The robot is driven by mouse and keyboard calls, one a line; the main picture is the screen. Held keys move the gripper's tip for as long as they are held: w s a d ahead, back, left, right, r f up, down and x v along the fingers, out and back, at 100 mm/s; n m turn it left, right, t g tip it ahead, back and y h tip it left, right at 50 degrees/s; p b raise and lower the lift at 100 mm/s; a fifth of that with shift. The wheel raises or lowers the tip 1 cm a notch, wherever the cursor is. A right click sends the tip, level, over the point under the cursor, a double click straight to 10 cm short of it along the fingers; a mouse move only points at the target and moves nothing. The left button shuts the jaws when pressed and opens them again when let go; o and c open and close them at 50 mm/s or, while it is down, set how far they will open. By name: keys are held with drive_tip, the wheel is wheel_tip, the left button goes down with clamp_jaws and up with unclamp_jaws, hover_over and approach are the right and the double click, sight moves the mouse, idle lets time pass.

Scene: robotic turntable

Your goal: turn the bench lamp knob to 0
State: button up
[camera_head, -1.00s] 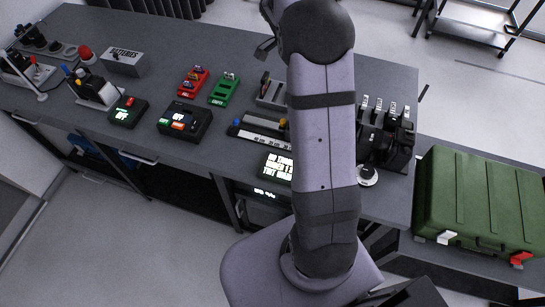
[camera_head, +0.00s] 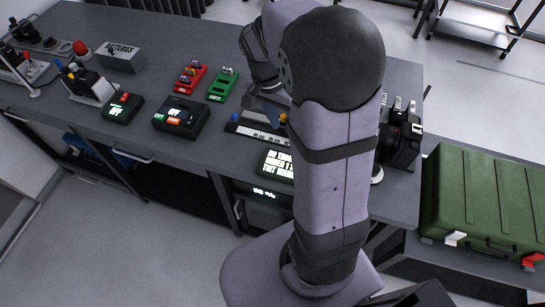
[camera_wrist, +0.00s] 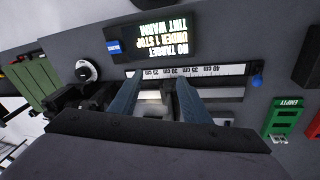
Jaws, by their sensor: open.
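A round black dial with a white rim (camera_wrist: 88,70), which looks like the lamp knob, sits on the bench at the upper left of the wrist view. In the head view only a sliver of its pale edge (camera_head: 377,177) shows beside my arm. Its pointer setting is too small to read. My gripper (camera_wrist: 158,84) is open, its two blue-grey fingers apart over the numbered scale strip, to the right of the dial in the wrist view. In the head view my arm hides most of the gripper.
A lit display (camera_wrist: 152,37) reads "NO TARGET, UNDER 1 STOP, TINT WARM", upside down, beside the scale strip (camera_wrist: 225,70). A green tray (camera_wrist: 284,117) lies at the right. A black camera-like device (camera_head: 402,140) and green case (camera_head: 487,205) are right of my arm.

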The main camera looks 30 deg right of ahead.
drive_tip(key=s+a+f+n+b, duration=0.1)
drive_tip(key=f, duration=0.1)
drive_tip(key=s+a+f+n+y+b, duration=0.1)
drive_tip(key=a+f, duration=0.1)
drive_tip(key=s+a+f+n+b, duration=0.1)
drive_tip(key=a+n, duration=0.1)
drive_tip(key=shift+s+a+f+b, duration=0.15)
drive_tip(key=shift+s+f+b, duration=0.15)
drive_tip(key=shift+f+b, duration=0.1)
drive_tip(key=w+d+r+m+t+p, duration=0.1)
drive_tip(key=w+d+r+m+p, duration=0.1)
drive_tip(key=w+d+r+m, duration=0.35)
drive_tip(key=w+d+r+m+t+p, duration=0.1)
drive_tip(key=w+d+r+m+p, duration=0.1)
drive_tip(key=w+d+m, duration=0.55)
drive_tip(key=w+d+f+m+p, duration=0.1)
drive_tip(key=d+m, duration=0.3)
drive_tip(key=w+d+f+m+p, duration=0.1)
drive_tip(key=d+m, duration=0.4)
drive_tip(key=w+d+m+y+p, duration=0.1)
drive_tip(key=w+d+m, duration=0.1)
drive_tip(key=d+m, duration=0.2)
drive_tip(key=shift+d+f+m+g, duration=0.15)
drive_tip(key=shift+f+m+g, duration=0.15)
drive_tip(key=shift+f, duration=0.1)
drive_tip(key=shift+s+d+f+m, duration=0.2)
drive_tip(key=shift+d+f+m, duration=0.15)
drive_tip(key=shift+m, duration=0.15)
drive_tip(key=shift+f+p, duration=1.35)
drive_tip(key=shift+f, duration=2.2)
